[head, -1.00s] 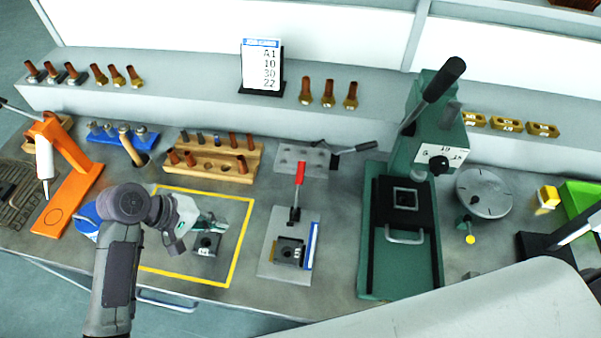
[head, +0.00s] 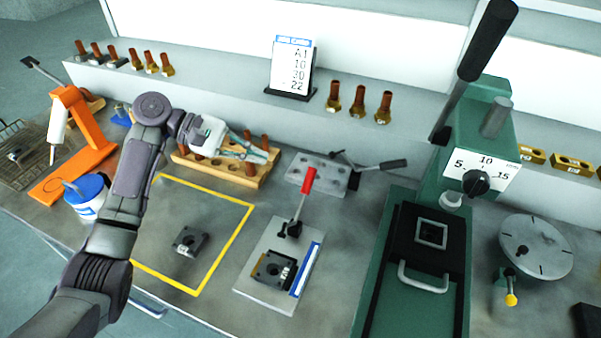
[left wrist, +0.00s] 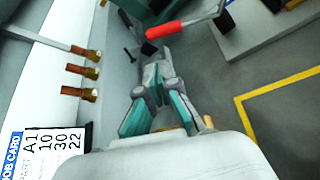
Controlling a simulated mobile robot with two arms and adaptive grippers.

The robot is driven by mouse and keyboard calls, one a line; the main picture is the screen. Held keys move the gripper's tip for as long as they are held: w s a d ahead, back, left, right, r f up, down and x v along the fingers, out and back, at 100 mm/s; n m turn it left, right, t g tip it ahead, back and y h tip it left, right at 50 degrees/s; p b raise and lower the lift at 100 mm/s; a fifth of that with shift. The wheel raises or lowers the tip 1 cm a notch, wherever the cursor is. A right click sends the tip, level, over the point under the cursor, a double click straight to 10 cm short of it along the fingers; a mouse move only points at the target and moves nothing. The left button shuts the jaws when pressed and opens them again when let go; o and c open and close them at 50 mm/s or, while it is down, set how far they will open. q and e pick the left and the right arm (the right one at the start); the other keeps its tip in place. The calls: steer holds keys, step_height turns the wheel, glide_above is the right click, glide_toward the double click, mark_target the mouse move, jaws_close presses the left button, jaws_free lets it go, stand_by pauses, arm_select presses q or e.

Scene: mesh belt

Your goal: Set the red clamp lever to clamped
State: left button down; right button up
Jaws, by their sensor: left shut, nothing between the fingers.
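The red clamp lever (head: 308,181) stands up and leans slightly right on its black pivot, at the back of a pale fixture plate (head: 262,292). A dark block (head: 271,269) with a round hole sits on the plate in front of the pivot. My left gripper (head: 264,156) is shut and empty, above the wooden rack (head: 259,180) and left of the lever's red grip, apart from it in the head view. In the left wrist view the red grip (left wrist: 167,29) shows just beyond the shut fingertips (left wrist: 156,62). My right gripper is out of view.
A grey plate with a black-handled clamp (head: 318,172) lies behind the lever. A green press (head: 369,310) stands to the right. A second dark block (head: 189,241) lies inside the yellow outline (head: 236,235). The job card (head: 292,66) stands on the back shelf.

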mark_target(308, 172)
arm_select(q)
steer(key=p+x, duration=0.1)
steer(key=x, duration=0.9)
steer(key=shift+f+p, duration=0.1)
steer(key=shift+p, duration=0.2)
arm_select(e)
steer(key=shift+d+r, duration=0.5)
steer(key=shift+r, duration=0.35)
